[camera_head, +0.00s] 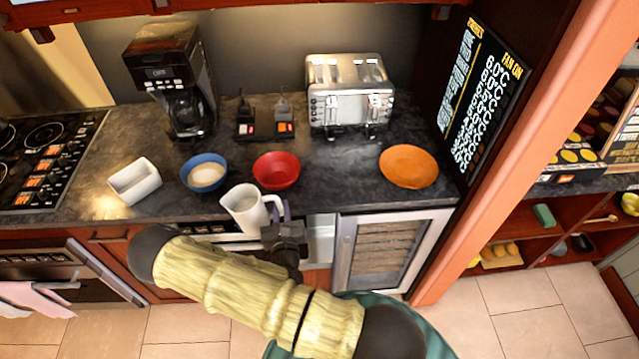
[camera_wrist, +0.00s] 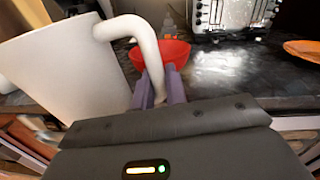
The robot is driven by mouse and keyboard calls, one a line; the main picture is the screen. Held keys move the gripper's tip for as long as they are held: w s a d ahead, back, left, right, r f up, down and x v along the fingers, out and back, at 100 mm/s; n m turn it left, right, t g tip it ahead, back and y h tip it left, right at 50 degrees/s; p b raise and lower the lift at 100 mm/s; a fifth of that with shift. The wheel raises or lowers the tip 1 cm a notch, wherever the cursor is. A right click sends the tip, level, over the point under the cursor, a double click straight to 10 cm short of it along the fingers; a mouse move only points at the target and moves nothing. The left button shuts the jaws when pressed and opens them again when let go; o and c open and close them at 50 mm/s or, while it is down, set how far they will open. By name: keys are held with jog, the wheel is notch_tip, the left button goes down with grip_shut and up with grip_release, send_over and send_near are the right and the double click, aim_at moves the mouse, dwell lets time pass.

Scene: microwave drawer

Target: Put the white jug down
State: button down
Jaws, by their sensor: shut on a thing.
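The white jug (camera_head: 244,208) is upright at the front edge of the dark counter (camera_head: 330,185) in the head view, with its handle to the right. My gripper (camera_head: 283,212) is shut on the jug's handle. In the wrist view the jug (camera_wrist: 70,75) fills the left side, and the purple fingers of my gripper (camera_wrist: 160,90) close around the lower part of its handle. I cannot tell whether the jug's base touches the counter, as my arm hides the area below it.
A red bowl (camera_head: 276,171) stands just behind the jug. A blue bowl (camera_head: 205,173) and a white rectangular dish (camera_head: 135,181) are to the left. An orange plate (camera_head: 408,166) is at the right, a toaster (camera_head: 349,92) behind. Counter is free between the red bowl and plate.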

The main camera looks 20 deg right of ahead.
notch_tip(320, 180, down, 8)
jog(key=s+n+y, duration=0.1)
jog(key=n+y, duration=0.2)
jog(key=y, duration=0.2)
jog(key=shift+s+d+t+b, duration=0.15)
jog(key=shift+d+t+b, duration=0.15)
jog(key=shift+d+b, duration=0.15)
jog(key=shift+f, duration=0.1)
